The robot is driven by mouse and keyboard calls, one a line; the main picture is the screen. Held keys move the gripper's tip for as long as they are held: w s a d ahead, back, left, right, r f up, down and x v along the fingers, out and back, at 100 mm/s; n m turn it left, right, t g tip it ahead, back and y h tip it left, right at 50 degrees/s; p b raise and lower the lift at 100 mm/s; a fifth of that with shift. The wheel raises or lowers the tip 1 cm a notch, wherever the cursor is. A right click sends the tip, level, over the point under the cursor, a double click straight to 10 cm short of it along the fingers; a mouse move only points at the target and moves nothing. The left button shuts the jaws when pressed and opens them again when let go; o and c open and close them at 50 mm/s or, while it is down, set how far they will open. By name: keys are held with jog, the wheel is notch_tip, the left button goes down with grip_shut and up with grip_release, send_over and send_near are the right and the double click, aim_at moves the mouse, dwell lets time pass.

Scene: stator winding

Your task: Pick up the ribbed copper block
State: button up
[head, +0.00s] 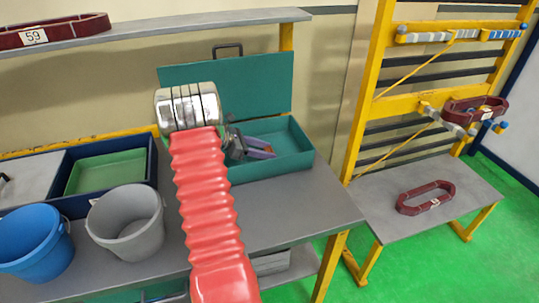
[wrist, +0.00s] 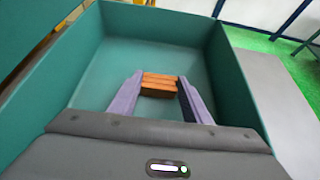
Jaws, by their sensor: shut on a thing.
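The ribbed copper block (wrist: 158,85) is orange-brown with grooves across its top. In the wrist view it sits between the two purple fingertips of my gripper (wrist: 160,92), inside the open teal box (wrist: 235,80). My gripper is shut on the block. I cannot tell whether the block touches the box floor. In the head view my gripper (head: 262,150) reaches into the teal box (head: 300,150), and the block is hidden there.
The box's raised teal lid (head: 255,85) stands behind. A grey bucket (head: 125,222) and a blue bucket (head: 33,245) stand left on the grey bench (head: 310,200). A dark red coil (head: 425,197) lies on the low table at right.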

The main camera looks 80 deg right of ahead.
jog(key=shift+r, duration=0.15)
notch_tip(320, 180, up, 10)
dwell(0.6)
